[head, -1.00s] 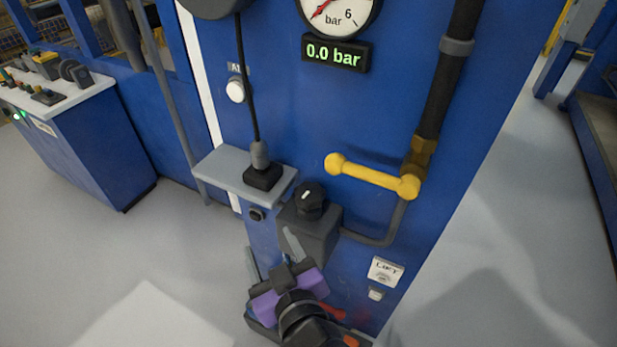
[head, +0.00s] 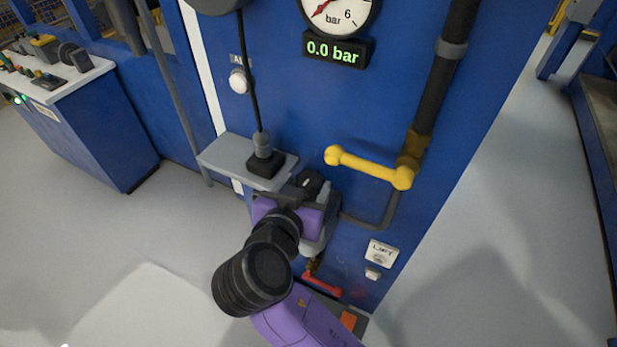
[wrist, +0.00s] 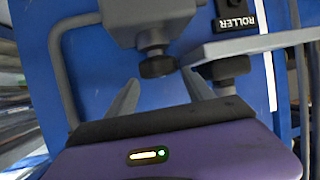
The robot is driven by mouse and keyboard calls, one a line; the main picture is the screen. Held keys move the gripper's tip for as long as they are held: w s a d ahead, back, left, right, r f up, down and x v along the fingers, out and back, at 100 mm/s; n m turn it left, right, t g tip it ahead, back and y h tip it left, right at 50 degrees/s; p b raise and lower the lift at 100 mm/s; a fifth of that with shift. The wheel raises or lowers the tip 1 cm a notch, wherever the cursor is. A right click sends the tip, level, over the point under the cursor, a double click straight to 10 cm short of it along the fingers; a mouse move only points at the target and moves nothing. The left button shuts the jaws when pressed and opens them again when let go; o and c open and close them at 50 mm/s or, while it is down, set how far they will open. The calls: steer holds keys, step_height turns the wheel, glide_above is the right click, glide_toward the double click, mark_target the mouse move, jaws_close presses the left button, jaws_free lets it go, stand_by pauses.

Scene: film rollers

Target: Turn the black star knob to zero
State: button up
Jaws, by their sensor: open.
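The black knob (head: 309,181) sits on top of a grey box on the blue panel. A short white mark shows on its top, but its scale is not readable. My gripper (head: 311,197) is at the knob's near side, hiding much of the grey box and part of the knob. In the wrist view, which looks upside down, the knob (wrist: 157,66) shows under the grey box (wrist: 150,18). The open fingers of my gripper (wrist: 160,78) lie either side of the knob in that view. I cannot tell whether they touch it.
A grey shelf (head: 228,158) with a black block and cable (head: 264,162) is close on the left. A yellow lever (head: 368,168) and a dark pipe (head: 442,90) are on the right. A red handle (head: 322,285) is below. The display (head: 337,50) reads 0.0 bar.

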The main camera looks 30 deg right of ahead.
mark_target(310, 183)
steer(key=shift+x, duration=1.35)
steer(key=c, duration=1.1)
steer(key=shift+d+n+t+y, duration=0.1)
steer(key=shift+n+t+y, duration=0.2)
steer(key=shift+n+y, duration=0.1)
steer(key=shift+n+t+y+p, duration=0.3)
steer(key=shift+n+t, duration=0.1)
steer(key=o, duration=1.1)
steer(key=shift+s, duration=0.1)
